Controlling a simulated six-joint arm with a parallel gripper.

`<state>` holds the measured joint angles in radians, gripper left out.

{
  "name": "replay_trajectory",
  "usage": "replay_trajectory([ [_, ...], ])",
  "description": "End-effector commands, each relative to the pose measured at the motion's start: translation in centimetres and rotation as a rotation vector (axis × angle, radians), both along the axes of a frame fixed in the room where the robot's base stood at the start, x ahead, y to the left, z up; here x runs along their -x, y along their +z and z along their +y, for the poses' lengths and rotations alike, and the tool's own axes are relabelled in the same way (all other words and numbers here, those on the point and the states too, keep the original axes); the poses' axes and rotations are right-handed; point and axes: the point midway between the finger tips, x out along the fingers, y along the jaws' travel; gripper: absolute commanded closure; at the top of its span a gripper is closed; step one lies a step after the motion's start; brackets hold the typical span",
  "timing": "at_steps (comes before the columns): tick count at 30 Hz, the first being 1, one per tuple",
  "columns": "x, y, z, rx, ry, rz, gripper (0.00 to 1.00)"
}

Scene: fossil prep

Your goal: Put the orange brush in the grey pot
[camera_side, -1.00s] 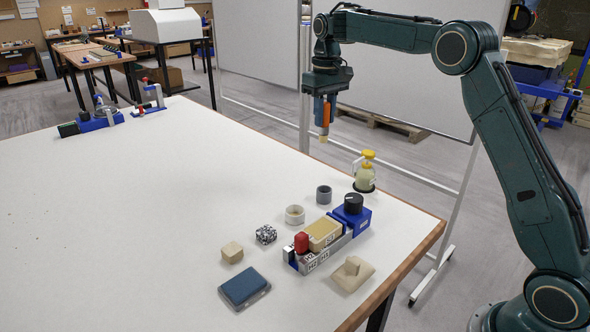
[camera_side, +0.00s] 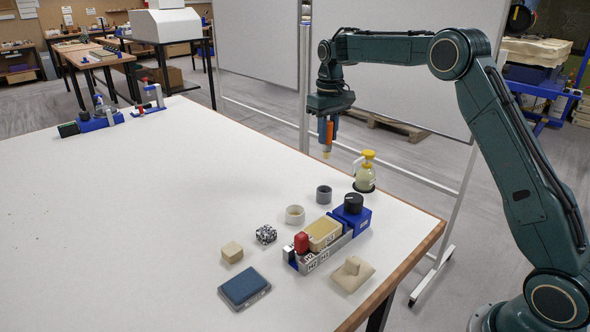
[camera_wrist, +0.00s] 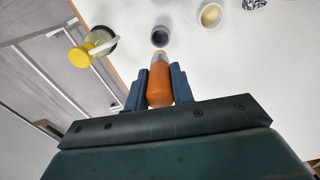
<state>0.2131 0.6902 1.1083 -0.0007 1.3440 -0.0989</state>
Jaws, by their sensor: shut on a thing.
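The orange brush (camera_side: 329,131) hangs upright in my gripper (camera_side: 328,138), its pale bristle tip pointing down. In the wrist view the brush (camera_wrist: 160,84) sits between both blue fingers of my gripper (camera_wrist: 160,90), which are shut on it. The grey pot (camera_side: 324,195) stands on the white table below the brush, apart from it. In the wrist view the pot (camera_wrist: 160,38) shows just beyond the brush tip. No contents are visible in it.
A white pot (camera_side: 294,215) stands left of the grey pot. A yellow-topped bottle (camera_side: 365,176) stands close on its right. The table's left side is largely clear.

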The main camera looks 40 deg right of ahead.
Motion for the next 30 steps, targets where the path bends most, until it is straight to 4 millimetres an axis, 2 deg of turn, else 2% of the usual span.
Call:
replay_trajectory([
  [6, 0.1, -4.3, 0.0, 0.000, 0.000, 0.003, 1.00],
  [13, 0.0, -8.1, 0.0, 0.000, 0.000, 0.002, 1.00],
  [18, 0.0, -9.3, 0.0, 0.000, 0.000, -0.001, 1.00],
  [26, 0.0, -9.7, 0.0, 0.000, 0.000, -0.001, 1.00],
  [30, 0.0, -10.9, 0.0, 0.000, 0.000, 0.002, 1.00],
])
